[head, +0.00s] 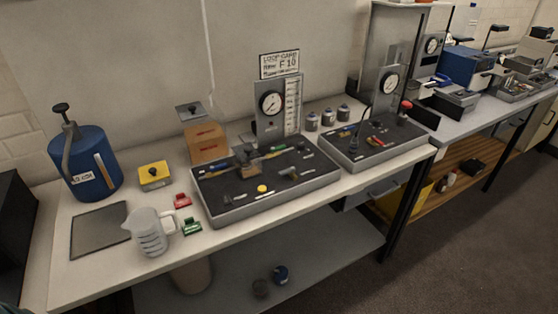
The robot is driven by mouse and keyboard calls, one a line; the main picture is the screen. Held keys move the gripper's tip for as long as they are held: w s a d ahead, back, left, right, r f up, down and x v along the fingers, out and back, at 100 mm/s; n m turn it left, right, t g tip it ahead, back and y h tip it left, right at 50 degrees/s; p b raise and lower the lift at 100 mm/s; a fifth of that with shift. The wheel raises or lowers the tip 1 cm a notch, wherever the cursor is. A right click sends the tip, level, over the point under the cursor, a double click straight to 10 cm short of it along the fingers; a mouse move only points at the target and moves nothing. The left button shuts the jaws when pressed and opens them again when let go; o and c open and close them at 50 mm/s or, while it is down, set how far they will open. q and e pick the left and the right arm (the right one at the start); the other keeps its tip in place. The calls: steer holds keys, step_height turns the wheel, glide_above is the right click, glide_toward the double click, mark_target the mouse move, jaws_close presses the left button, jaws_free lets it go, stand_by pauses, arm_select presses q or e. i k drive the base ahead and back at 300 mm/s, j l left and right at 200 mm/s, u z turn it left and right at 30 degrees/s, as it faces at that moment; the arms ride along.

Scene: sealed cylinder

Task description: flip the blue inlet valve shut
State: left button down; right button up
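The left tray (268,208) is a grey-rimmed tray with a dark bed, holding brass-coloured fittings (250,169), a yellow round knob (262,188) and several small parts. A round dial gauge (271,103) stands on a panel behind it. The right tray (385,155) holds more small fittings and a second dial gauge (389,82). Neither of my grippers is in view.
A blue canister (86,165), yellow box (154,177), clear jug (147,232), and red (182,200) and green (191,226) clips stand left of the trays. Several small jars (327,118) stand behind. A dark flat plate (100,230) lies at the left. The bench's front strip is clear.

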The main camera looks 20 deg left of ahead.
mark_target(212, 169)
steer(key=i+j+u, duration=0.2)
steer(key=j, duration=0.2)
steer(key=i+j+u, duration=0.25)
steer(key=j, duration=0.15)
steer(key=i+j+u, duration=0.2)
steer(key=j, duration=0.2)
steer(key=k+u, duration=0.2)
